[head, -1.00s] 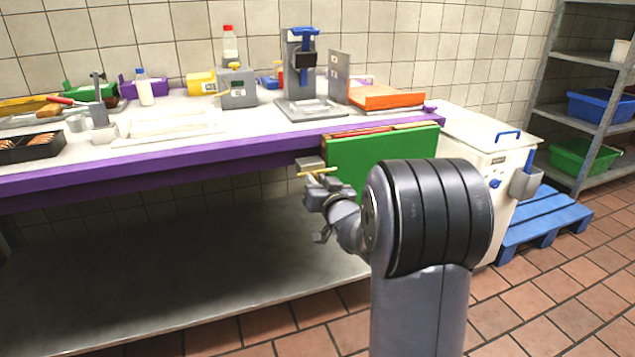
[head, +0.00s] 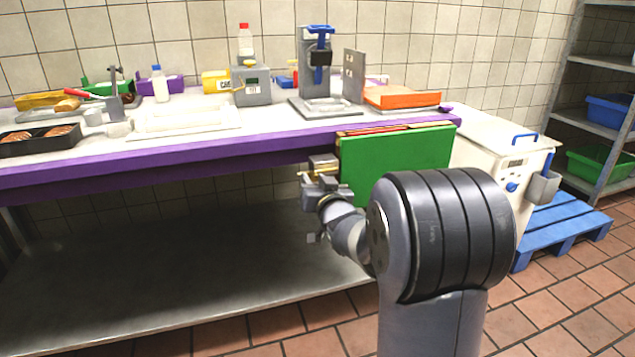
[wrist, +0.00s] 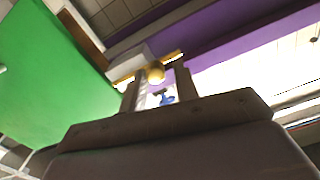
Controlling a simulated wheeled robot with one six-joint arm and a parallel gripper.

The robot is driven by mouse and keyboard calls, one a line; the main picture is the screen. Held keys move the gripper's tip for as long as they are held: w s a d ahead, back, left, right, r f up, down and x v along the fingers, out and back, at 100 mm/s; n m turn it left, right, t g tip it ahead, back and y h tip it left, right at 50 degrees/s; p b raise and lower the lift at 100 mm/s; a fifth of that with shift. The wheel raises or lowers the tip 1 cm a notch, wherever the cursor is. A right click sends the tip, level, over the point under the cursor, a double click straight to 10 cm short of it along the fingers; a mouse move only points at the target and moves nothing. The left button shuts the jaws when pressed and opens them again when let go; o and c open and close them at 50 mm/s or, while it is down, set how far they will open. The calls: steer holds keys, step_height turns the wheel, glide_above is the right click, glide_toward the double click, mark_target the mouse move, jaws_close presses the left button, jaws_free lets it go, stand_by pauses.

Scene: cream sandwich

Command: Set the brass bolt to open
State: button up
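The brass bolt (head: 323,171) is a thin horizontal rod on a grey block under the counter's purple front edge, left of the green board. In the wrist view its round brass knob (wrist: 155,75) shows, with rod ends on both sides. My gripper (head: 318,184) is up at the bolt in the head view, partly covering it. In the wrist view my gripper (wrist: 159,84) has its two fingers apart, one on each side of the knob. A gap shows between the knob and the right finger. Contact with the left finger is unclear.
The green board (head: 400,160) hangs close to the right of my gripper. The purple counter edge (head: 200,152) runs just above it. A metal lower shelf (head: 190,270) lies below, with free room above it. A white chest (head: 490,145) stands further right.

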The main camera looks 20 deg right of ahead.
steer(key=shift+o, duration=1.2)
steer(key=s+p, duration=0.2)
steer(key=s, duration=0.8)
steer(key=shift+s, duration=0.4)
steer(key=w+b, duration=0.2)
steer(key=w, duration=0.9)
steer(key=shift+d, duration=0.5)
steer(key=shift+s+a+p, duration=0.1)
steer(key=shift+p, duration=0.2)
